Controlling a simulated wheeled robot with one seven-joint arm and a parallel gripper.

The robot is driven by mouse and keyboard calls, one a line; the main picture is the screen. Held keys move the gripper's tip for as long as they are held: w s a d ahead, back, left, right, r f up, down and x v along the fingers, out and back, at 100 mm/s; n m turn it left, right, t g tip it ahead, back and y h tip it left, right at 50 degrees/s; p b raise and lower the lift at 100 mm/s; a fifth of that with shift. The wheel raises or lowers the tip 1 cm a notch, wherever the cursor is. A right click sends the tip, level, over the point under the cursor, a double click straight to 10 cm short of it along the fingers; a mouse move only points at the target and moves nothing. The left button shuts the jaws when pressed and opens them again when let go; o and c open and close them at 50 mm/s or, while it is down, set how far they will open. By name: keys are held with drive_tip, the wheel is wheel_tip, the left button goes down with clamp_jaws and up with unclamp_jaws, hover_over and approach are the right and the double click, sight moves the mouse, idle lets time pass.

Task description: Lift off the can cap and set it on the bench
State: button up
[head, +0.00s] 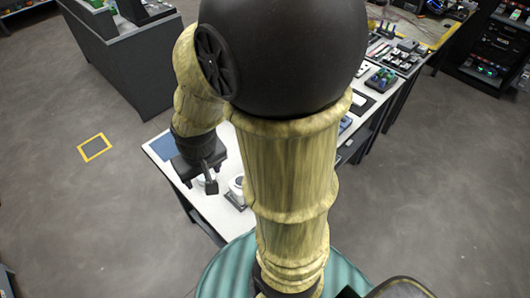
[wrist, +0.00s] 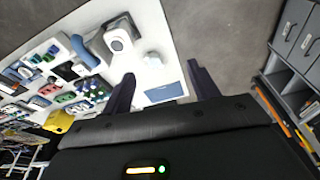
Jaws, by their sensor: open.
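My gripper (head: 210,184) is open and empty above the near end of the white bench (head: 218,212). In the wrist view its two dark fingers (wrist: 160,70) stand apart, with bench surface and a blue mat (wrist: 163,93) showing between them. A small pale, roundish object (wrist: 152,58) lies just beyond the fingertips, partly in line with the gap; it may be the can with its cap, but I cannot make out a separate cap. In the head view my gripper and arm hide most of this spot.
Several small tools and parts crowd the bench farther along. A grey cabinet (wrist: 298,45) is at the right of the wrist view. Grey floor (head: 90,200) lies open beside the bench.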

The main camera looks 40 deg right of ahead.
drive_tip(key=w+d+m+g, duration=0.1)
drive_tip(key=w+d+m, duration=0.2)
drive_tip(key=d+m, duration=0.5)
drive_tip(key=w+d+m+g+p, duration=0.1)
drive_tip(key=w+d+m, duration=0.3)
drive_tip(key=d, duration=1.3)
drive_tip(key=m, duration=0.4)
drive_tip(key=shift+d+m+g, duration=0.3)
wheel_tip(320, 180, down, 12)
drive_tip(key=p, duration=0.2)
drive_tip(key=shift+p, duration=0.4)
